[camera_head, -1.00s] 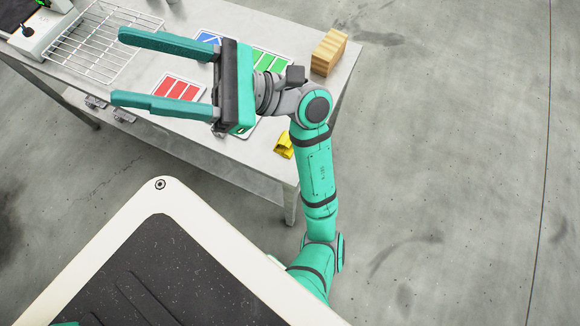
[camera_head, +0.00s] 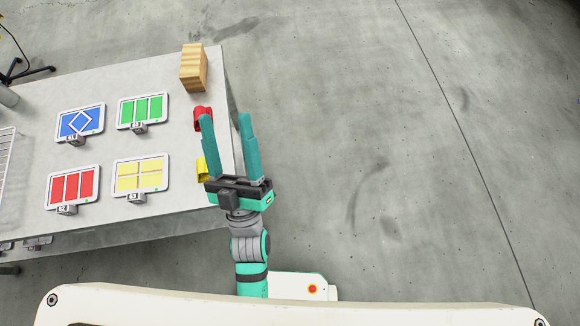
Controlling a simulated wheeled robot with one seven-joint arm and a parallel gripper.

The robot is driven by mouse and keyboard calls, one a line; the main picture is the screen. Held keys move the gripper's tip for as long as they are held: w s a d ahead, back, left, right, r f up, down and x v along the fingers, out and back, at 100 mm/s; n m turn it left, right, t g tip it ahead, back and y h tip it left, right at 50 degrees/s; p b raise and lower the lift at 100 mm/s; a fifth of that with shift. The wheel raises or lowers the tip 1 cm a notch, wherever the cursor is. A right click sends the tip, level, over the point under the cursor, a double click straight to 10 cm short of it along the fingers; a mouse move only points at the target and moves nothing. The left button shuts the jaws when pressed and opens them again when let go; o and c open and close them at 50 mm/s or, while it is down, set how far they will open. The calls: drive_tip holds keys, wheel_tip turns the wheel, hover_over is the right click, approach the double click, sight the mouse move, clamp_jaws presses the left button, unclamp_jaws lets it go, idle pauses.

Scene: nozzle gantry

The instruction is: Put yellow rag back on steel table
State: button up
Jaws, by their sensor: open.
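The yellow rag (camera_head: 201,169) is a small folded or crumpled piece at the right edge area of the steel table (camera_head: 130,222). Its right part is hidden behind my gripper's left finger, so I cannot tell whether it lies flat on the top or hangs at the edge. My gripper (camera_head: 225,119) is open, with nothing visible between its fingers. It is over the table's right edge in the picture, its fingers pointing away from me. Its left finger overlaps the yellow rag in view; contact cannot be told.
A red rag (camera_head: 201,112) is near the left fingertip. A wooden block (camera_head: 194,68) stands at the far right corner. Blue (camera_head: 80,123), green (camera_head: 143,110), red (camera_head: 73,188) and yellow (camera_head: 141,174) panels lie on the table. Floor to the right is clear.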

drive_tip(key=s+d+f+m+g+h, duration=0.2)
drive_tip(key=s+d+f+g, duration=0.1)
drive_tip(key=f, duration=0.5)
drive_tip(key=s+d+f+m+g+h, duration=0.1)
drive_tip(key=s+d+f+m+g, duration=0.2)
drive_tip(key=f, duration=0.5)
drive_tip(key=s+d+f+m+g+h, duration=0.2)
drive_tip(key=s+d+f+g, duration=0.3)
drive_tip(key=s+f, duration=0.3)
drive_tip(key=shift+s+d+f+m+h, duration=0.25)
drive_tip(key=shift+d+f+m+h, duration=0.05)
drive_tip(key=shift+d+m, duration=0.45)
drive_tip(key=shift+c, duration=0.4)
